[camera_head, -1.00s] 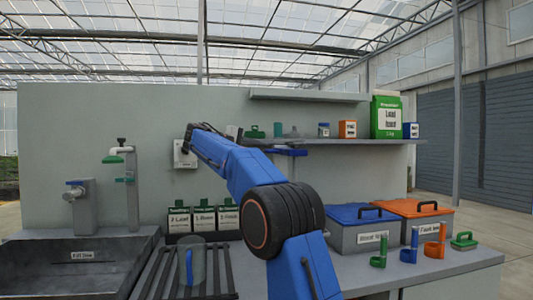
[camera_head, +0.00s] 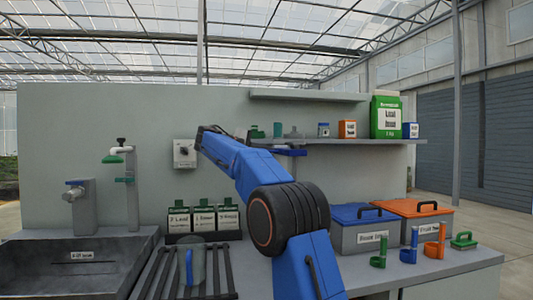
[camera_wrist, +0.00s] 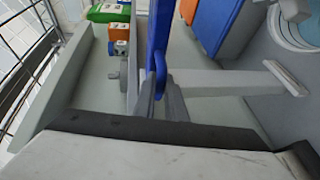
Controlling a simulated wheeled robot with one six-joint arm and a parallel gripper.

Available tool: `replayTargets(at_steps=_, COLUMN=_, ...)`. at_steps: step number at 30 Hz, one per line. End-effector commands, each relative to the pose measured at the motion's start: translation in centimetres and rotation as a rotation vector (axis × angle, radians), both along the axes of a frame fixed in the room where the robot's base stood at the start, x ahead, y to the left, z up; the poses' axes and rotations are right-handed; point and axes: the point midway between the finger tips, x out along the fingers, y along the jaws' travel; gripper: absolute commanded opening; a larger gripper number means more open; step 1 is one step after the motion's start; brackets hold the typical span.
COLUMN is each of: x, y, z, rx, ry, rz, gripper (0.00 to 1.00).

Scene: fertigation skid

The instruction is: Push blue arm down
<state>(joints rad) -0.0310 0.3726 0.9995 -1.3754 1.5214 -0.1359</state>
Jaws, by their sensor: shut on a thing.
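The blue arm (camera_head: 291,152) is a flat blue bar below the shelf, right of my arm in the head view. In the wrist view the blue arm (camera_wrist: 160,30) runs down from the top edge to my fingertips. My gripper (camera_wrist: 160,95) is shut on its near end, where a rounded blue part shows between the fingers. In the head view my gripper (camera_head: 262,144) is small and mostly hidden behind my own blue arm link, so the exact contact is not clear there.
A shelf (camera_head: 350,141) with bottles and boxes lies just above the blue arm. Blue-lidded (camera_head: 362,213) and orange-lidded (camera_head: 413,208) boxes stand on the bench at right.

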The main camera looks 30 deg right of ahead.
Motion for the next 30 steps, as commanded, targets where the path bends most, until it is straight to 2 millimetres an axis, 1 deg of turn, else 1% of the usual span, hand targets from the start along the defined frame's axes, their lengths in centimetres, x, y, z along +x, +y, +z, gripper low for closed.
replayTargets(at_steps=4, x=0.0, y=0.0, z=-0.7, rx=0.000, ry=0.000, rz=0.001, gripper=0.00)
replayTargets(at_steps=8, x=0.0, y=0.0, z=-2.6, rx=0.000, ry=0.003, rz=0.002, gripper=0.00)
replayTargets(at_steps=11, x=0.0, y=0.0, z=-4.9, rx=-0.001, ry=0.005, rz=0.002, gripper=0.00)
replayTargets(at_steps=18, x=0.0, y=0.1, z=-11.1, rx=0.000, ry=0.005, rz=0.001, gripper=0.00)
replayTargets(at_steps=21, x=0.0, y=0.1, z=-13.3, rx=0.001, ry=0.004, rz=0.001, gripper=0.00)
replayTargets(at_steps=25, x=0.0, y=0.1, z=-15.5, rx=0.001, ry=0.003, rz=0.001, gripper=0.00)
replayTargets(at_steps=30, x=0.0, y=0.1, z=-17.1, rx=0.000, ry=0.001, rz=0.000, gripper=0.00)
